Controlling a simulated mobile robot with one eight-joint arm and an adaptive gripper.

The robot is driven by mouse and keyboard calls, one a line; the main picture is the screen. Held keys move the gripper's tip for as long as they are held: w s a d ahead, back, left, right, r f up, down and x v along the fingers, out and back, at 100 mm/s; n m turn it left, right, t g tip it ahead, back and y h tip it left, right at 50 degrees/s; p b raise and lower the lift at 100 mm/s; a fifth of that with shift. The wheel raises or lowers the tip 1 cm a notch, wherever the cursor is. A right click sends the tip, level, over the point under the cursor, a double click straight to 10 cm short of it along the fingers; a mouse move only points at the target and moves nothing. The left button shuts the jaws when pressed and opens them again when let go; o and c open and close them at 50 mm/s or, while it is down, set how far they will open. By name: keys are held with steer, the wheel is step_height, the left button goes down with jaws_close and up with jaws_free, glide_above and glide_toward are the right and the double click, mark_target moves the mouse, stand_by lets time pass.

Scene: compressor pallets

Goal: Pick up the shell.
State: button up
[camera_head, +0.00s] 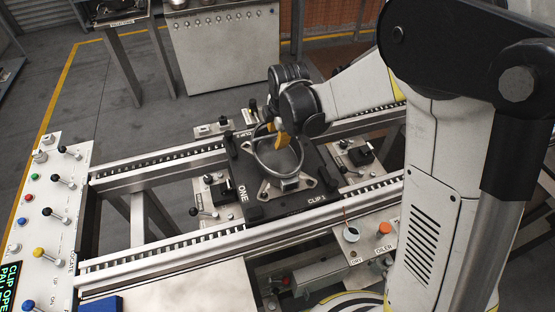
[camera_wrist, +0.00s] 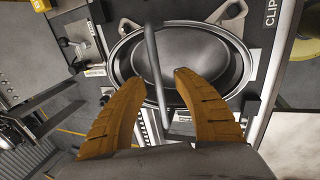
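The shell (camera_head: 292,170) is a round, open, dark grey metal bowl with a bright rim and mounting feet. It sits on the black pallet (camera_head: 315,200) marked ONE and CLIP 2. In the wrist view the shell (camera_wrist: 200,55) shows from above, with a thin bent grey tube (camera_wrist: 156,62) crossing its opening. My gripper (camera_head: 282,138) is at the shell's far side, with its yellow fingers low by the rim. In the wrist view my gripper (camera_wrist: 158,84) has its two fingers clearly apart, with the tube between them. I cannot tell whether they touch it.
The pallet lies between two conveyor rails (camera_head: 170,240). Small lever clamps (camera_head: 218,190) stand beside it. A control panel (camera_head: 40,225) with buttons and levers is at the left. A box with an orange button (camera_head: 384,228) is at the lower right. A grey cabinet (camera_head: 225,50) stands behind.

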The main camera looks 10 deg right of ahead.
steer(key=shift+f, duration=0.1)
stand_by(0.3)
jaws_close()
stand_by(0.4)
